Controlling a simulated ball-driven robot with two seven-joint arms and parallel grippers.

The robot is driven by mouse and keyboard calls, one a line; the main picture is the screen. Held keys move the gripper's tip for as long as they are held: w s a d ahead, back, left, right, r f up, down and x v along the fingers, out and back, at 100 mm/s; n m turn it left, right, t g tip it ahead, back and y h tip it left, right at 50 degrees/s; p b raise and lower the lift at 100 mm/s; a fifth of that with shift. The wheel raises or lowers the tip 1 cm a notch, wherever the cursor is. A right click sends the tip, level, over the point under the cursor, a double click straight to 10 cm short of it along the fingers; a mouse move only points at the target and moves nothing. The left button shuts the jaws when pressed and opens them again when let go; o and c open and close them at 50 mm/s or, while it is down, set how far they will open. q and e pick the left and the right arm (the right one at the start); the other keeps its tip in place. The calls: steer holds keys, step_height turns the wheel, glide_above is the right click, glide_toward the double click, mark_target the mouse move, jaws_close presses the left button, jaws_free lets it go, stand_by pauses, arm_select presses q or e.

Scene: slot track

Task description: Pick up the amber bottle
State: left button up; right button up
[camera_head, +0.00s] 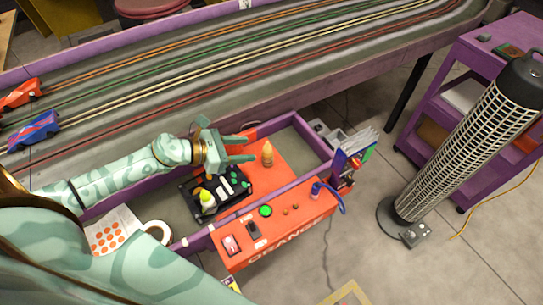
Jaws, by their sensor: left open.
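The amber bottle (268,154) stands upright on the orange surface inside the purple-edged tray of the bench. My left gripper (251,148) reaches in from the left. Its two fingers are apart and point right, toward the bottle. Nothing shows between the fingers. I cannot tell exactly how the finger height compares with the bottle. My right gripper is not in view.
A black tray (187,208) with a yellow-green bottle (207,199) lies below my gripper. An orange control panel (275,236) fronts the bench, with cards (352,150) at its right corner. A slot track with cars (34,131) runs behind. A tower fan (470,135) stands right.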

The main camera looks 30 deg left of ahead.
mark_target(266, 148)
arm_select(q)
steer(key=x, duration=0.5)
steer(key=shift+w+d+f, duration=0.1)
steer(key=b+x, duration=0.2)
steer(key=x, duration=0.3)
steer(key=shift+w+f, duration=0.15)
steer(key=shift+f, duration=0.1)
jaws_close()
